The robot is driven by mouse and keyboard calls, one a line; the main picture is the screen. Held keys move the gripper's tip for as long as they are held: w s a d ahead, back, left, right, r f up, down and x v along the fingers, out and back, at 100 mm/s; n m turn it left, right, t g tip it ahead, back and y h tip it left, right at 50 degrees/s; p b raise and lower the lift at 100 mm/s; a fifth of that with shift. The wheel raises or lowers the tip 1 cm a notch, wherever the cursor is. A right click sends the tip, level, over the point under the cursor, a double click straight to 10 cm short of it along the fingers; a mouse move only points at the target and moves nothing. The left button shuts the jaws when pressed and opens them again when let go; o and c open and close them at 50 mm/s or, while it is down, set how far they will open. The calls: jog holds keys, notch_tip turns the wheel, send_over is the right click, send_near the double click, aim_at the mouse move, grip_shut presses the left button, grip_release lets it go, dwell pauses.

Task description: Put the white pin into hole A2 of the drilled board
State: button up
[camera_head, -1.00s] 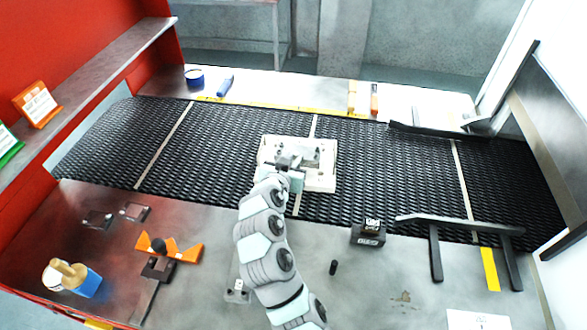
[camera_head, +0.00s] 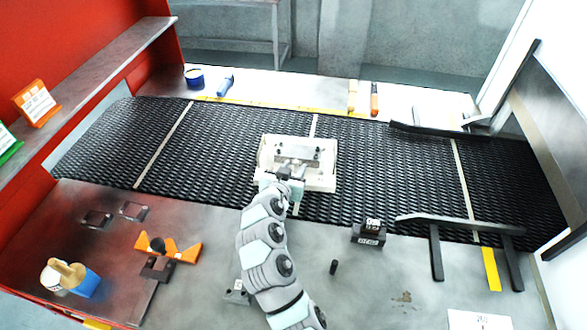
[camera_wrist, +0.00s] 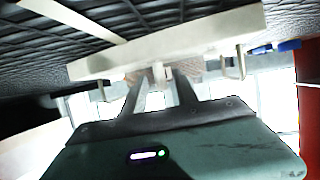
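The white tray (camera_head: 325,184) lies on the mesh belt with a grey block (camera_head: 300,151) in it that has dark spots on top. I cannot read any hole labels. My gripper (camera_head: 289,168) is at the near part of the tray, and its tips are hard to see there. In the wrist view my gripper's two fingers (camera_wrist: 160,82) reach toward the tray (camera_wrist: 200,40), with a small white piece, seemingly the white pin (camera_wrist: 159,72), between their tips. A brownish surface, perhaps the drilled board (camera_wrist: 188,69), shows behind the tips. The pin's far end and the hole are hidden.
The black mesh belt (camera_head: 220,150) runs across behind the bench. A dark box (camera_head: 369,234), a small black cylinder (camera_head: 333,267), an orange holder (camera_head: 185,254) and a blue-and-white bottle (camera_head: 87,284) stand on the bench. A dark rail (camera_head: 460,224) is at right.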

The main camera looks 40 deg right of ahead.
jog(key=shift+r, duration=0.1)
jog(key=shift+r, duration=0.15)
jog(key=shift+s+a+r, duration=0.15)
jog(key=shift+a+r, duration=0.05)
jog(key=shift+a, duration=0.2)
jog(key=v, duration=1.1)
jog(key=shift+f, duration=0.1)
